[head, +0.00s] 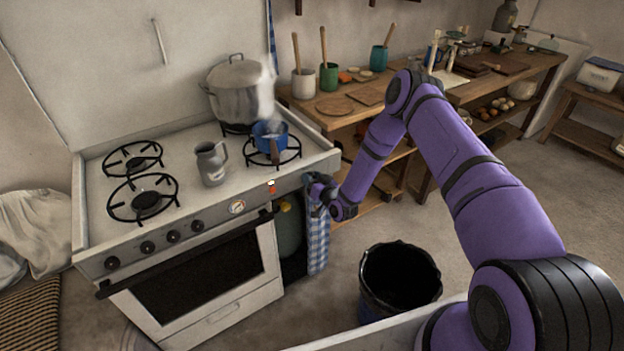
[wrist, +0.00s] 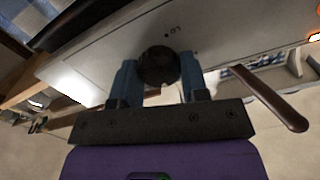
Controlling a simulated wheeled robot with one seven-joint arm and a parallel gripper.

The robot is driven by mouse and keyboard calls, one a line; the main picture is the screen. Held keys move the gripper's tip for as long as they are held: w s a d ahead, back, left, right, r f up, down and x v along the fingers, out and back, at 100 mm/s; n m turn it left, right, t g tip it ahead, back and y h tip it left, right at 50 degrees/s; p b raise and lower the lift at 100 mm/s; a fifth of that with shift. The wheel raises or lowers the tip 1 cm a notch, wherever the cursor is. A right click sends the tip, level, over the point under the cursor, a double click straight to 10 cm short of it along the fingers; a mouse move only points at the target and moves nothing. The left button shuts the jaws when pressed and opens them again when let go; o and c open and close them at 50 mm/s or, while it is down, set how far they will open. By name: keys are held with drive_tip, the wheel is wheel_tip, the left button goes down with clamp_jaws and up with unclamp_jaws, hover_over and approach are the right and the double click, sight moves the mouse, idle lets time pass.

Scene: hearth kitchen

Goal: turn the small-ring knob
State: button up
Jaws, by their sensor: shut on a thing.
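The knob (wrist: 158,68) is round and black, on the pale front panel of the stove (head: 95,235). In the wrist view my gripper (wrist: 158,80) has its two blue fingers on either side of the knob, closed on it. Small printed marks show on the panel just above the knob. In the head view my gripper (head: 316,188) is at the right end of the stove's front panel, and it hides the knob.
Several other black knobs, one of them here (head: 147,247), line the panel left of a dial (head: 237,207). A small orange glow (head: 271,187) shows there. A checked towel (head: 317,240) hangs below my gripper. A large pot (head: 240,95) and grey jug (head: 211,163) stand on the stove. A black bin (head: 400,250) stands right.

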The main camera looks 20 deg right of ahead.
idle(0.4)
drive_tip(key=o, duration=0.9)
drive_tip(key=shift+o, duration=0.2)
drive_tip(key=v, duration=1.1)
